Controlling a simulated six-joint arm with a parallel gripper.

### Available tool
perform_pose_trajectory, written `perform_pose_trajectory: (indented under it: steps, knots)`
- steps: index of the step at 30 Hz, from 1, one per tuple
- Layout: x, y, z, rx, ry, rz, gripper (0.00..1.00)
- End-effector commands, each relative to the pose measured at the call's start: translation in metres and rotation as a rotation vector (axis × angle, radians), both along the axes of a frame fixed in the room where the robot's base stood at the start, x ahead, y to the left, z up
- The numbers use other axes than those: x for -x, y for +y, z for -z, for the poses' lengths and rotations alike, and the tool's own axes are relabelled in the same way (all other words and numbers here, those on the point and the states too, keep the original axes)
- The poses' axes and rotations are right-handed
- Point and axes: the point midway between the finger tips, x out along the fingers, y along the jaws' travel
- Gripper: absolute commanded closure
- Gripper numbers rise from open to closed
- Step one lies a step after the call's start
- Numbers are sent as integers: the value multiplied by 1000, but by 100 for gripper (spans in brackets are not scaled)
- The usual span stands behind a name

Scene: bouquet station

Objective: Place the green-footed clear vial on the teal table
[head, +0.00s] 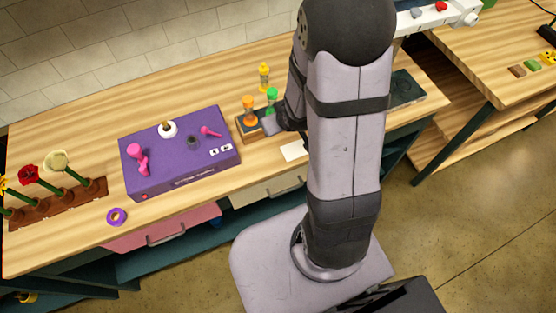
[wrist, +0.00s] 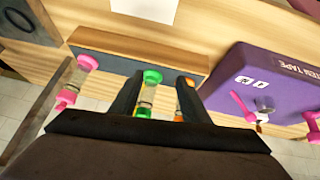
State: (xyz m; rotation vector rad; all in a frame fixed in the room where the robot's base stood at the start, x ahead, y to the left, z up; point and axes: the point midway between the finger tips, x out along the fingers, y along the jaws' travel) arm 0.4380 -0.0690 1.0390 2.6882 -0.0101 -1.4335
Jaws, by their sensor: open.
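The green-footed clear vial (wrist: 149,92) has green ends and a clear middle. In the wrist view it is between the two fingers of my open gripper (wrist: 156,96), with visible space on its right side. In the head view its green top (head: 271,94) shows beside the wooden rack (head: 244,131), and my arm hides much of my gripper (head: 280,122). A dark teal-grey slab (head: 408,86) with faint markings lies on the bench right of my arm. I cannot tell whether it is the teal table.
Close by stand an orange vial (head: 249,110), a yellow vial (head: 264,76) and a pink vial (wrist: 76,80). A purple box (head: 180,171) with pink pieces lies to the left. A white card (head: 293,150) lies in front of the rack.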

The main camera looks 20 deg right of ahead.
Motion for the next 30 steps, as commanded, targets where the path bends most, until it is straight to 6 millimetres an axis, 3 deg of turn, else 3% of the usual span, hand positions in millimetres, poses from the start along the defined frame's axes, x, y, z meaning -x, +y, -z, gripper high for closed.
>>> perform_pose_trajectory:
  steps: [15, 21, 30]
  knots:
    - [134, 60, -58, -55, 516, 57, 58]
    - [156, 69, -67, -70, 585, 58, 58]
    - [158, 69, -67, -71, 592, 58, 55]
